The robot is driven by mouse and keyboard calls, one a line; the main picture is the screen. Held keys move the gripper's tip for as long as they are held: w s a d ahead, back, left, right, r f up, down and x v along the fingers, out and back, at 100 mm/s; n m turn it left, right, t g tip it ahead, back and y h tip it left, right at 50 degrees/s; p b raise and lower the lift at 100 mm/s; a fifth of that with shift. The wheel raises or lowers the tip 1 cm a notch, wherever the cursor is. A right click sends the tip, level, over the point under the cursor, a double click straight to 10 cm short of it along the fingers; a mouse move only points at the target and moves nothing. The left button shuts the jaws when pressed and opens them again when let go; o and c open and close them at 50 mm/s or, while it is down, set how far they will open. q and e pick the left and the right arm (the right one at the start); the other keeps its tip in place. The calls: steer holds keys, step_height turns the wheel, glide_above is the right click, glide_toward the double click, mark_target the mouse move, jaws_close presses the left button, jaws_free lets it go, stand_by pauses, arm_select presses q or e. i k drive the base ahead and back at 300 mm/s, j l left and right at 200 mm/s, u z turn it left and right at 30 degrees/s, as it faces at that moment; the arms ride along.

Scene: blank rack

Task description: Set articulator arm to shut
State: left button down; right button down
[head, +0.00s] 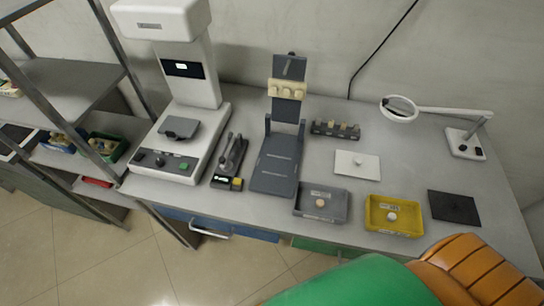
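The articulator stands near the middle of the bench in the head view. Its dark blue-grey base (274,166) lies flat on the bench top. Its upper arm (288,72) stands raised at the back, well apart from the base, so the articulator is open. A cream block (287,89) like a dental cast is on the raised arm. Neither of my grippers is in view, and nothing touches the articulator.
A white machine (186,130) and small dark device (229,163) stand left. A grey tray (321,204), yellow tray (394,215), white plate (357,165), black mat (454,207) and lamp (399,110) are right. Green and orange rounded forms (345,284) block the lower right.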

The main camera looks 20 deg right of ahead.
mark_target(287, 87)
steer(key=k+j, duration=0.75)
steer(key=u, duration=0.05)
